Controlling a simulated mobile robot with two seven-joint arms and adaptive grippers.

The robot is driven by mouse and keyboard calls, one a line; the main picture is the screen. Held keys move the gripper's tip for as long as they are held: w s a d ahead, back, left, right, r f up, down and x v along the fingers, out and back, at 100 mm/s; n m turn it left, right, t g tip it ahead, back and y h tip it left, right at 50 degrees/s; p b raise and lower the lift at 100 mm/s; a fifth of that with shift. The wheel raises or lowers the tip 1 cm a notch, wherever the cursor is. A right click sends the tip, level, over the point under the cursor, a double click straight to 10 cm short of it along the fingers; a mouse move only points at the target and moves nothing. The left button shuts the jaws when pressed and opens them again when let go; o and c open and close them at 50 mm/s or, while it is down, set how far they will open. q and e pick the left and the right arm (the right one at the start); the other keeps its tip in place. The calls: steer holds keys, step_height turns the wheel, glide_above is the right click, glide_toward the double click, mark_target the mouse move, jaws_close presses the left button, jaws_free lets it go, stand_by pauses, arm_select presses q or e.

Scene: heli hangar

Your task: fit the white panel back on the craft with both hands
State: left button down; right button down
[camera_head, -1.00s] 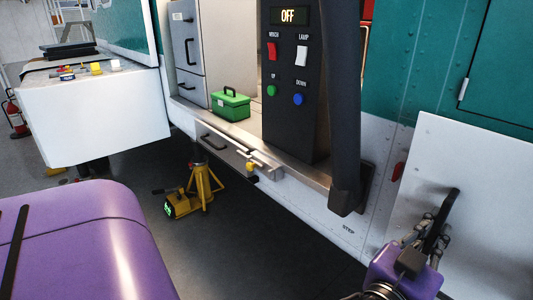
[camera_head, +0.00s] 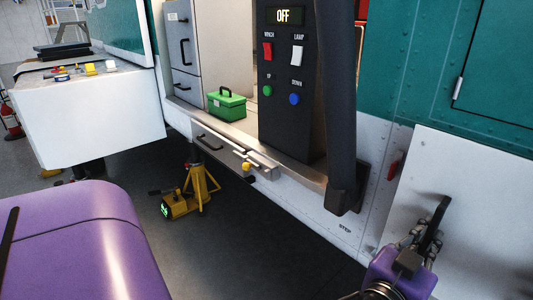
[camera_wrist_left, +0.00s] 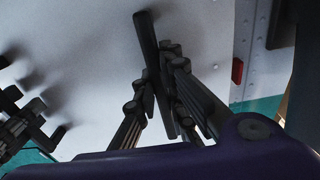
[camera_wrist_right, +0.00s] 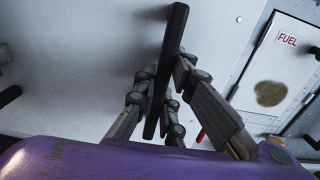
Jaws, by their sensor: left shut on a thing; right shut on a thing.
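The white panel (camera_head: 465,210) stands at the right of the head view, against or just in front of the teal and white craft (camera_head: 410,70). My left gripper (camera_head: 428,238) is shut on a black bar handle on the panel. In the left wrist view the fingers (camera_wrist_left: 158,95) close around that handle (camera_wrist_left: 147,40). In the right wrist view my right gripper (camera_wrist_right: 160,95) is shut on another black handle (camera_wrist_right: 174,40) of the panel (camera_wrist_right: 80,60). The right gripper is outside the head view. Whether the panel touches the craft cannot be told.
A red latch (camera_head: 394,168) sits on the craft left of the panel. A black control post (camera_head: 290,90) and green toolbox (camera_head: 226,104) stand in the doorway. A yellow jack (camera_head: 200,185) stands below. The right wrist view shows a hatch marked FUEL (camera_wrist_right: 285,60).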

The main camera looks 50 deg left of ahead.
arm_select(q)
steer(key=shift+w+f, duration=0.2)
steer(key=shift+f, duration=0.1)
arm_select(e)
steer(key=shift+w+f, duration=0.25)
steer(key=shift+f, duration=0.05)
arm_select(q)
steer(key=shift+w, duration=0.15)
arm_select(e)
steer(key=shift+w, duration=0.15)
